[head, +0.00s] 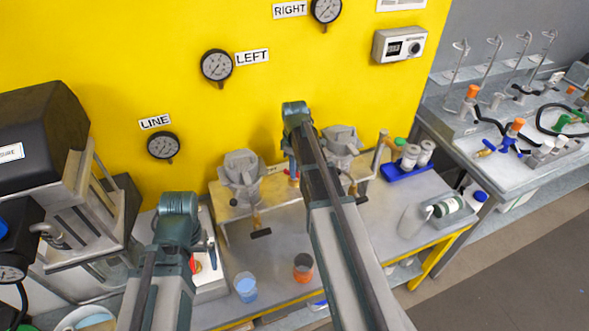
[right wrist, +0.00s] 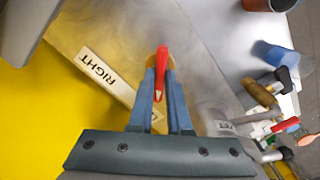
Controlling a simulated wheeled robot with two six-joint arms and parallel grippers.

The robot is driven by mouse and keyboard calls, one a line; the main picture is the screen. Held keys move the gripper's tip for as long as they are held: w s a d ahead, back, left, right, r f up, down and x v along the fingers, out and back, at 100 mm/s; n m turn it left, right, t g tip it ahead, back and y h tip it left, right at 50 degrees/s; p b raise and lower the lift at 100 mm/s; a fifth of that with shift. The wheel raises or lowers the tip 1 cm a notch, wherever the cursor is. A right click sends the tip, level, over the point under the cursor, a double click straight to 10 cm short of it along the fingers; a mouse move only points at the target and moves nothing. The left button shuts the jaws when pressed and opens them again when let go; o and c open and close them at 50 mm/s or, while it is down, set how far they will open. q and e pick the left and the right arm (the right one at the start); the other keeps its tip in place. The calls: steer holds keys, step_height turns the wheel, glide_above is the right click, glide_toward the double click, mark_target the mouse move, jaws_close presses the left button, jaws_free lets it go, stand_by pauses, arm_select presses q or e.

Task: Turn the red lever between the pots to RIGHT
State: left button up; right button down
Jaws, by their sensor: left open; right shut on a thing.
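Two grey metal pots, the left one (head: 242,178) and the right one (head: 341,145), stand on the bench stand against the yellow wall. My right gripper (right wrist: 162,88) is shut on the red lever (right wrist: 162,62), whose red end shows between the fingers. A white label reading RIGHT (right wrist: 97,68) lies left of the lever in the right wrist view. In the head view my right arm reaches between the pots and hides most of the lever. My left gripper (head: 200,240) is open at lower left, away from the pots; its fingers are hard to make out.
A blue cup (head: 246,287) and an orange-and-dark cup (head: 303,267) stand on the bench in front. A blue tray (head: 408,170) with white jars is at the right. Handled valves hang below the pots. A black-topped machine (head: 45,130) fills the left.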

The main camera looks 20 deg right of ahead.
steer(key=m, duration=1.7)
steer(key=shift+m, duration=0.5)
stand_by(0.5)
steer(key=c, duration=0.9)
jaws_free()
steer(key=shift+o, duration=0.2)
